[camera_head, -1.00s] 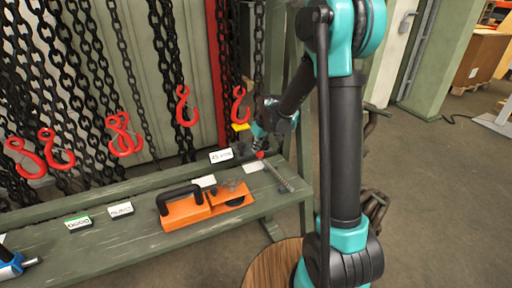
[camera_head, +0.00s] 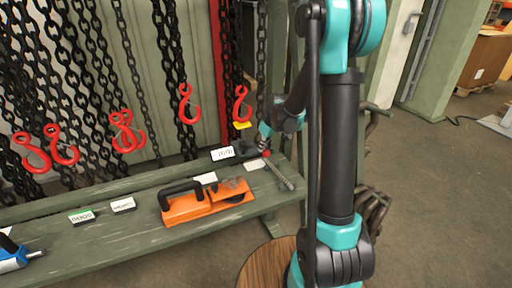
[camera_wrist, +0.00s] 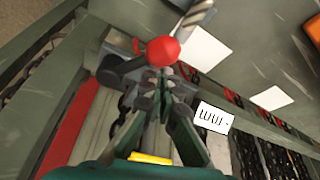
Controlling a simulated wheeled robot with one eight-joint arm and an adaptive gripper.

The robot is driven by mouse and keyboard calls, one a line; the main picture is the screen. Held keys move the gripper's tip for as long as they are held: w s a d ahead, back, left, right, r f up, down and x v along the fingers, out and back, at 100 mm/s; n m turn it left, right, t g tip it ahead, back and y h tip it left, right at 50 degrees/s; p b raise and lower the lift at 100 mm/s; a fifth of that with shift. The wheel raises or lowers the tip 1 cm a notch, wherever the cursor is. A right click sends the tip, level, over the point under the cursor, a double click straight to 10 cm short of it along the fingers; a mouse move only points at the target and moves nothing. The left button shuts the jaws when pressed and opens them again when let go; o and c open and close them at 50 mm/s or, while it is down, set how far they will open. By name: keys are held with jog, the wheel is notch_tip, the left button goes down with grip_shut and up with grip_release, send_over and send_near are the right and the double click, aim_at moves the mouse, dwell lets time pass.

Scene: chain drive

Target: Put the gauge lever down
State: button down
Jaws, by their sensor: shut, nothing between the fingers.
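The gauge lever shows as a red ball knob (camera_head: 267,153) at the right end of the bench, beside a dark gauge body. In the wrist view the red knob (camera_wrist: 163,51) is large, just beyond my fingertips. A twisted metal rod (camera_wrist: 196,17) shows behind it. My gripper (camera_wrist: 160,76) is shut and empty, its fingertips close to the knob; I cannot tell whether they touch it. In the head view the gripper is small and partly merged with the dark gauge body. The lever's arm and its exact angle are hidden.
The green bench (camera_head: 130,245) carries an orange tool with a black handle (camera_head: 207,203) and several white labels. Red hooks (camera_head: 186,104) on black chains hang behind. A round wooden top (camera_head: 266,265) stands at the bench's front right. Open floor lies to the right.

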jog(key=shift+s+d, duration=0.25)
jog(key=shift+d, duration=0.65)
jog(key=shift+s+d, duration=0.1)
jog(key=shift+d, duration=1.2)
jog(key=shift+d+f, duration=0.1)
jog(key=shift+d, duration=0.05)
jog(key=shift+s, duration=0.1)
